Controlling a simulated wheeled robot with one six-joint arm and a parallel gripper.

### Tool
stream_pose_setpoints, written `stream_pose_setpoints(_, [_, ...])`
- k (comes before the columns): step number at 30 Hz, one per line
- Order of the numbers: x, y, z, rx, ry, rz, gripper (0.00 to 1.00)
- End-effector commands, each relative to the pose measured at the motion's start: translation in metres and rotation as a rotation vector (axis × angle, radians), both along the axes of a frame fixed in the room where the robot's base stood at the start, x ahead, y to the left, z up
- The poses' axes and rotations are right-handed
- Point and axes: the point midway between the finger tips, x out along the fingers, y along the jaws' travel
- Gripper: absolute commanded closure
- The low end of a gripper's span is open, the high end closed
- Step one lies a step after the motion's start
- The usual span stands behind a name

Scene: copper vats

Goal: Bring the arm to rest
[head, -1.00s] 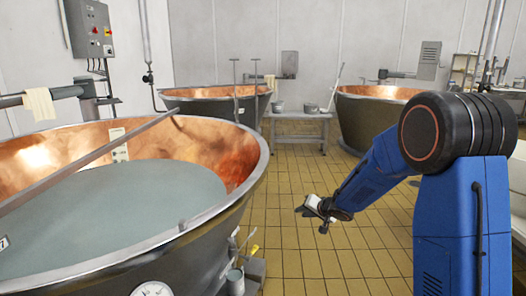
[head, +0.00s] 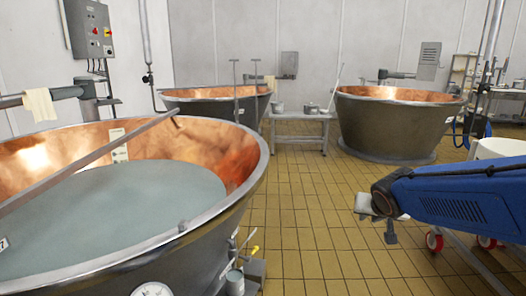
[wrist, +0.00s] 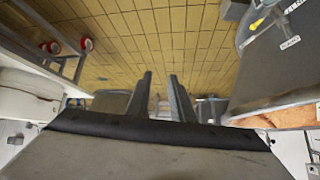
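My arm is a blue link at the lower right of the head view, reaching in from the right edge. My gripper (head: 376,218) is at its left end, above the tiled floor and to the right of the near copper vat (head: 232,205), well apart from it. In the wrist view the two dark fingers of my gripper (wrist: 160,78) stand apart with nothing between them. The rest of my arm is outside the head view.
A cart with red wheels (head: 434,242) stands below and behind my arm at right. Two more copper vats (head: 205,107) (head: 385,125) and a low bench (head: 300,117) with pots are at the back. The yellow tiled floor (head: 310,210) in the middle is clear.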

Motion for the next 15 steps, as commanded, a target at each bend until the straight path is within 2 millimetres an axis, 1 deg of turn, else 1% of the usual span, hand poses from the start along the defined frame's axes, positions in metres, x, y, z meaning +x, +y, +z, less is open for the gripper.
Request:
stream_pose_setpoints(1, [-0.019, -0.002, 0.004, -0.01, 0.016, 0.001, 0.79])
stream_pose_setpoints(8, [-0.102, -0.005, 0.003, -0.04, 0.125, 0.04, 0.79])
stream_pose_setpoints(9, [-0.116, -0.004, 0.002, -0.043, 0.145, 0.052, 0.79])
stream_pose_setpoints(14, [-0.174, 0.003, -0.005, -0.04, 0.221, 0.111, 0.79])
stream_pose_setpoints(15, [-0.188, 0.006, -0.007, -0.037, 0.24, 0.13, 0.79])
